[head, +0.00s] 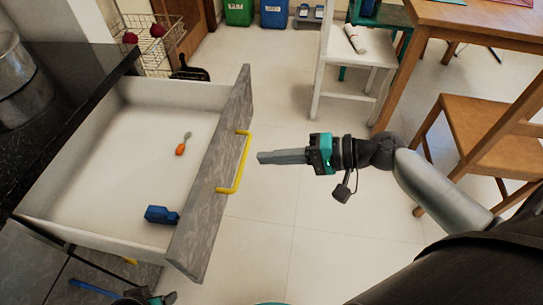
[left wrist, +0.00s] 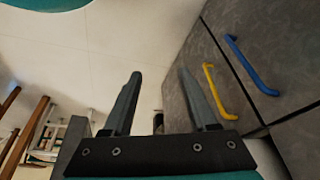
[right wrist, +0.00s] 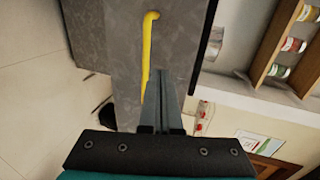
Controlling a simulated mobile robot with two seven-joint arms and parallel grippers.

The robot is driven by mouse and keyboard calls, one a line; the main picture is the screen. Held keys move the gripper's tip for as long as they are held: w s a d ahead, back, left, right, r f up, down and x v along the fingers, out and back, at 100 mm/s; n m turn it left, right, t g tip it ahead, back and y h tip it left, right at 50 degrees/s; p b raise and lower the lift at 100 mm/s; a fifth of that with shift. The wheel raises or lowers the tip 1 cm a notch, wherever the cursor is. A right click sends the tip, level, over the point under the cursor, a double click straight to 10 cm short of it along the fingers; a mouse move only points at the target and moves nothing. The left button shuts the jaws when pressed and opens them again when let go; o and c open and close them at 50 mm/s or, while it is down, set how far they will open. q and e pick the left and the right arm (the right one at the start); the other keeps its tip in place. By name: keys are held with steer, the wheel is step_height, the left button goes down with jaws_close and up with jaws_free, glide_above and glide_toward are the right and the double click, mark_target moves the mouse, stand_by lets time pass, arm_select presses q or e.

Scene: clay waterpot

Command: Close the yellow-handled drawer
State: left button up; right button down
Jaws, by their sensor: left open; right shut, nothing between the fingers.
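In the head view, the drawer (head: 120,235) is pulled open at left. Its grey front carries a yellow handle (head: 246,160). My right gripper (head: 260,157) is shut and empty, with its tips pointing at the handle from the right, a small gap away. In the right wrist view, the shut fingers (right wrist: 164,75) overlap the lower part of the yellow handle (right wrist: 148,45); contact cannot be told. My left gripper (left wrist: 160,73) is open and empty in the left wrist view, left of another grey front with a yellow handle (left wrist: 215,90) and a blue handle (left wrist: 250,65).
An orange-handled tool (head: 181,148) and a blue object (head: 160,215) lie in the drawer. A dark counter with a metal pot (head: 20,85) is at left. A white chair (head: 350,75), wooden chair (head: 470,135) and table (head: 480,20) stand at right. Tiled floor is clear between.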

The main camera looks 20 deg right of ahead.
mark_target(225, 160)
arm_select(q)
step_height(225, 160, up, 4)
steer(key=shift+w+f+t+b, duration=0.15)
steer(key=shift+t+b, duration=0.15)
steer(key=shift+b, duration=0.45)
arm_select(e)
steer(key=x, duration=0.7)
steer(key=shift+w+f, duration=0.1)
steer(key=shift+f, duration=0.05)
